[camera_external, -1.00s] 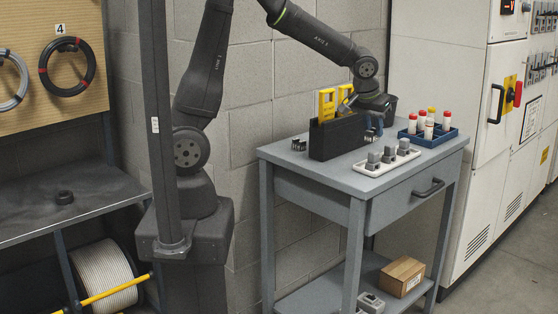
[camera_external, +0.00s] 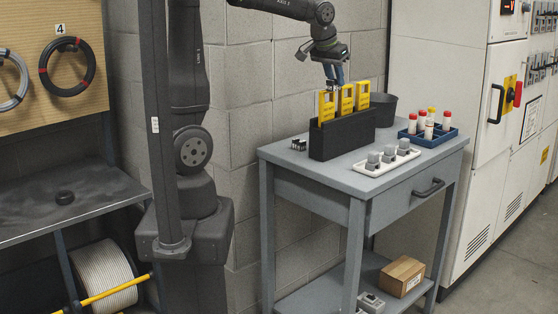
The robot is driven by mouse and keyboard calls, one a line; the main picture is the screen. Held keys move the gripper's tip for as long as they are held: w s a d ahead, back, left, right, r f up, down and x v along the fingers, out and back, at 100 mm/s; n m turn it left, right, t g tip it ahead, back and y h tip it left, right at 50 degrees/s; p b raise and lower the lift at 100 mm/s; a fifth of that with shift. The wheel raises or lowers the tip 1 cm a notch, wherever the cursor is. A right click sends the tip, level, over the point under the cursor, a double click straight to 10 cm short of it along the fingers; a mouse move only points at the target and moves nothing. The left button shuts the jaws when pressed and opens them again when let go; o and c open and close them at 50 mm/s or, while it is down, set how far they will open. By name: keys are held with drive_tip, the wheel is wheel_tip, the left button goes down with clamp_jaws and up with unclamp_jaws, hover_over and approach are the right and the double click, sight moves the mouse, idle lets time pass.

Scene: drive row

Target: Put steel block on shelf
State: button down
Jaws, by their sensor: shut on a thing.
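My gripper (camera_external: 333,80) points down just above and behind the yellow pieces. Its fingers are shut on a small dark and silvery piece (camera_external: 332,87), partly hidden behind the yellow pieces. It is too small to tell if this is the steel block. Small grey metal-looking blocks (camera_external: 374,158) sit in a white tray (camera_external: 366,171) on the table. The lower shelf (camera_external: 318,294) of the table carries a cardboard box (camera_external: 401,276) and a small grey item (camera_external: 371,303).
A black holder (camera_external: 342,138) with three yellow pieces (camera_external: 327,107) stands below my gripper. A dark bin (camera_external: 384,108) is behind it. A blue rack (camera_external: 443,136) holds red- and yellow-capped bottles. A small black part (camera_external: 298,144) lies at the table's left.

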drive_tip(key=w+a, duration=0.3)
drive_tip(key=w, duration=0.7)
drive_tip(key=s+a+f+n+t+y, duration=0.1)
drive_tip(key=s+a+f+n+y, duration=0.2)
drive_tip(key=s+a+f+n, duration=1.1)
drive_tip(key=w+a+f+n+g+y, duration=0.1)
drive_tip(key=w+a+f+n+g, duration=0.3)
drive_tip(key=a, duration=1.1)
drive_tip(key=w+a+f+n+y, duration=0.2)
drive_tip(key=w+a+n, duration=0.4)
drive_tip(key=a, duration=0.8)
drive_tip(key=w+a+f+n+g+y, duration=0.15)
drive_tip(key=w+a+f+n, duration=0.4)
drive_tip(key=a, duration=0.95)
drive_tip(key=s+a+f+n, duration=0.1)
drive_tip(key=a+f+n, duration=0.1)
drive_tip(key=a+f, duration=0.2)
drive_tip(key=s+a+f+n+g+h, duration=0.1)
drive_tip(key=a+f, duration=0.4)
drive_tip(key=a, duration=0.6)
drive_tip(key=s+a+f+n+g, duration=0.1)
drive_tip(key=s+a+f+n, duration=0.2)
drive_tip(key=a, duration=0.5)
drive_tip(key=shift+x, duration=0.9)
drive_tip(key=shift+w+f, duration=0.15)
drive_tip(key=shift+f, duration=1.9)
